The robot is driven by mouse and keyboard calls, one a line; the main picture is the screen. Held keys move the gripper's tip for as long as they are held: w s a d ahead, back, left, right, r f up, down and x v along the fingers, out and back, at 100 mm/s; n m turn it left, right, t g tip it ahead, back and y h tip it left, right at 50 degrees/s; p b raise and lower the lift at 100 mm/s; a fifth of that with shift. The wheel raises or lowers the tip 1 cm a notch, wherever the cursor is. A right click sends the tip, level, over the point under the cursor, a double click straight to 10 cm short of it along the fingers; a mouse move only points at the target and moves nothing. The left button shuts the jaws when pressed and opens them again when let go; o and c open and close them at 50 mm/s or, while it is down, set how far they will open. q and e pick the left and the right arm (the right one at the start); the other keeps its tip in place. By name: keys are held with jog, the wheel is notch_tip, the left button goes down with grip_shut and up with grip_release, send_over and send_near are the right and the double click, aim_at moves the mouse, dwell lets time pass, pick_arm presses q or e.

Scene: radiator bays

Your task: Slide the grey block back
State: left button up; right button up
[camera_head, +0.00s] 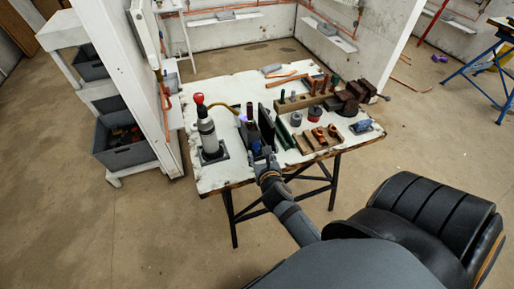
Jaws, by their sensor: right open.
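A white worktable (225,92) stands in the middle of the head view. A small light grey block (271,69) lies near its back edge. A dark upright slab (266,124) stands near the front of the table, with dark parts beside it; I cannot tell which of these the task's grey block is. My right gripper (262,150) is open at the table's front edge, close in front of the dark slab. Its fingertips are small here, and whether they touch anything is unclear. My left gripper is not in view.
A grey cylinder with a red knob (206,128) stands left of the gripper. Wooden blocks (317,138) with several fittings and a dark vise (352,95) fill the right side. A white frame post (130,85) rises at the left. The table's back left is clear.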

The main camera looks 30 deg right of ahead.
aim_at(257, 147)
jog(key=x, duration=0.6)
jog(key=shift+w+d, duration=0.1)
grip_shut()
